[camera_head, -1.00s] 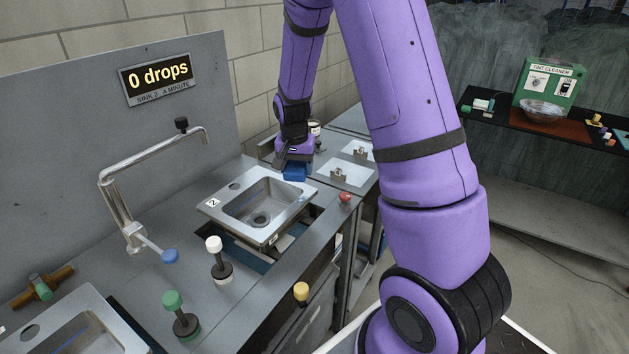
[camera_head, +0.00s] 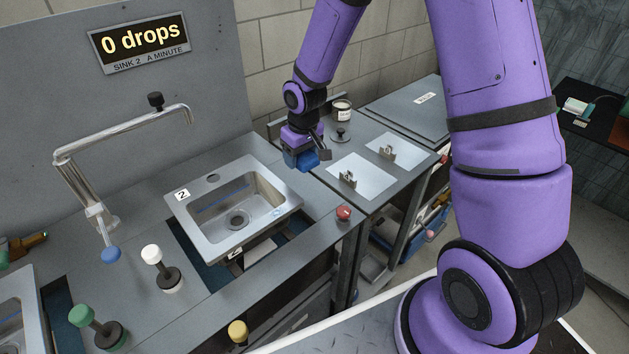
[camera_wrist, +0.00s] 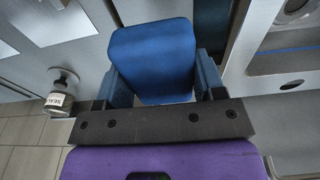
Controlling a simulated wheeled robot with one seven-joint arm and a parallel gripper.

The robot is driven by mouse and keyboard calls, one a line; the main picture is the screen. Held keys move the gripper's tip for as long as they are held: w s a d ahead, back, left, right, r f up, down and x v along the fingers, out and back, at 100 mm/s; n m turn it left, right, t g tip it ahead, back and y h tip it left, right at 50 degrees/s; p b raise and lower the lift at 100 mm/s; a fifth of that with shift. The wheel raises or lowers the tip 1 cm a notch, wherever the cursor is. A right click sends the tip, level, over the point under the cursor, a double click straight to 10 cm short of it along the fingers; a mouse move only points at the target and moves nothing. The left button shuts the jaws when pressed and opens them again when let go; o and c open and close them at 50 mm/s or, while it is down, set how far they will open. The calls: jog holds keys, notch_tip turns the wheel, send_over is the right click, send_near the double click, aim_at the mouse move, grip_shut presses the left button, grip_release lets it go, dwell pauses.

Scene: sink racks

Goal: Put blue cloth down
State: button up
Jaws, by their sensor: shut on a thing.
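The blue cloth (camera_wrist: 153,58) is a thick blue block-like piece, gripped between the two fingers in the wrist view. It also shows in the head view (camera_head: 302,160), under my gripper (camera_head: 305,150). My gripper (camera_wrist: 160,85) is shut on it. In the head view the cloth is at the right rear corner of the sink marked 2 (camera_head: 218,240), near the edge of the grey counter. I cannot tell whether the cloth touches the counter.
To the right, the counter has two pale plates (camera_head: 360,178) with small brackets, a black-knobbed piece (camera_head: 340,134) and a labelled jar (camera_head: 341,110). A red knob (camera_head: 343,212) stands right of the sink. A bent faucet (camera_head: 80,180) stands left of it.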

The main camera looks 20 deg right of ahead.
aim_at(303, 189)
notch_tip(303, 189, down, 10)
jog(key=shift+r, duration=0.1)
dwell(0.4)
jog(key=shift+s+f, duration=0.2)
jog(key=shift+f, duration=0.2)
